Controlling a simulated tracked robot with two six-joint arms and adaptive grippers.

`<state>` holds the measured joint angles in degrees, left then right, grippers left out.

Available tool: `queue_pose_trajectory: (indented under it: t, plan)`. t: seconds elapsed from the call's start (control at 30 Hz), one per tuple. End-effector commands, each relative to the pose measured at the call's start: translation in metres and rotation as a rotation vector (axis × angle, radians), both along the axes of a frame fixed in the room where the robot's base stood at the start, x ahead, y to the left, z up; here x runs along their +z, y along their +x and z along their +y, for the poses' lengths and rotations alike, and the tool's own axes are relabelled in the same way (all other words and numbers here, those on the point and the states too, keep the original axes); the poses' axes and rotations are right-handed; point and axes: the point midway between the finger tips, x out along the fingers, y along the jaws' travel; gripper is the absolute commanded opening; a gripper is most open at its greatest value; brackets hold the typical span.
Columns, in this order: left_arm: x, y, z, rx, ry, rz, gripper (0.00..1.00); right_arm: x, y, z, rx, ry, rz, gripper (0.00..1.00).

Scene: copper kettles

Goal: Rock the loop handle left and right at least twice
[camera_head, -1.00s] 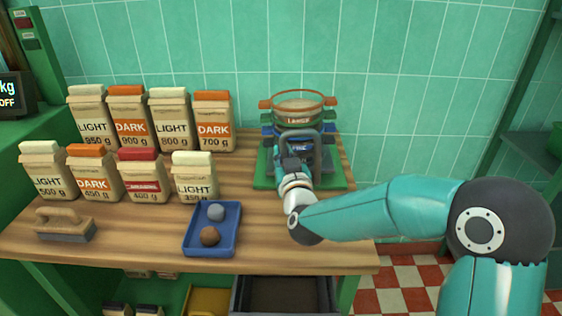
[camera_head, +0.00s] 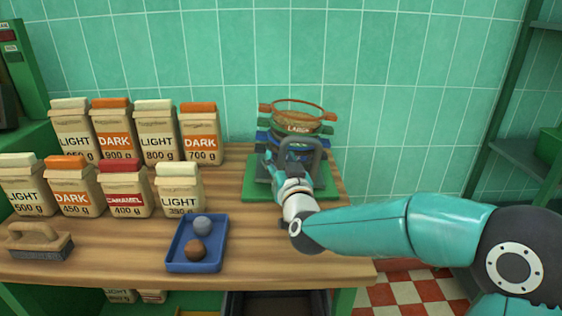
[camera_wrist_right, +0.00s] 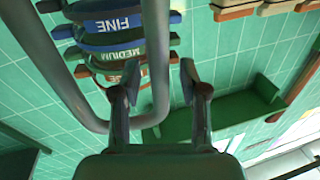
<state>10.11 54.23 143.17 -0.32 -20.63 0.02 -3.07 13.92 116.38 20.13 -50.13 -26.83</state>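A grey loop handle (camera_head: 314,146) stands at the front of a stack of sieves (camera_head: 298,128) on a green base (camera_head: 262,192). The handle and sieves lean to the right in the head view. My right gripper (camera_head: 283,166) is at the handle's left side, partly hidden by its own wrist. In the right wrist view the loop handle (camera_wrist_right: 83,100) shows large, and one of its bars passes between the two fingertips of my right gripper (camera_wrist_right: 158,75). The fingers are apart, with small gaps seen beside the bar; contact cannot be told. My left gripper is out of view.
Several paper bags (camera_head: 155,135) stand in two rows left of the sieves. A blue tray (camera_head: 176,262) with two balls and a brush (camera_head: 40,243) lie at the front. The tiled wall is close behind the stack. Wood right of the tray is clear.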

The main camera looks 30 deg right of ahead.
Motion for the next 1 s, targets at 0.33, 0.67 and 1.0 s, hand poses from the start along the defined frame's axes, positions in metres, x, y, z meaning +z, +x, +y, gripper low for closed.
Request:
queue_pose_trajectory:
  t: [0.33, 0.67, 1.0]
  plan:
    - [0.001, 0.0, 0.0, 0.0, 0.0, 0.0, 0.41, 0.0, -0.015, 0.004, 0.001, 0.0, 0.0, 0.43]
    - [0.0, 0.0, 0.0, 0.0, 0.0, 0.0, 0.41, -0.004, -0.076, 0.02, 0.003, 0.0, -0.001, 0.43]
    - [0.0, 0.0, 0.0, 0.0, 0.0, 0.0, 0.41, -0.008, -0.114, 0.029, 0.001, 0.0, 0.001, 0.43]
